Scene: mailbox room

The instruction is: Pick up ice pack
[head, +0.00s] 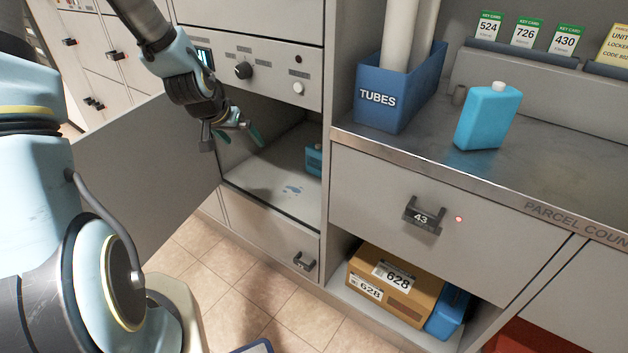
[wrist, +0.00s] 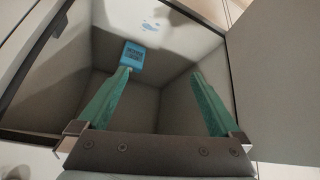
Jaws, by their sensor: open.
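A small blue block (head: 314,160) with a dark label lies inside the open compartment, partly hidden by the right frame in the head view. It also shows whole in the wrist view (wrist: 132,57), near the left fingertip and apart from it as far as I can tell. A flat light-blue container (head: 487,117) with a white cap stands upright on the counter. I cannot tell for certain which of these is the ice pack. My gripper (head: 236,140) is at the compartment's opening, open and empty, its green fingers (wrist: 161,73) pointing inward.
The compartment door (head: 145,165) is swung open at left. A control panel (head: 265,72) sits above the opening. A blue TUBES bin (head: 378,100) stands on the counter (head: 425,150). Below, a cardboard box (head: 393,283) and another blue item (head: 449,311) occupy a shelf.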

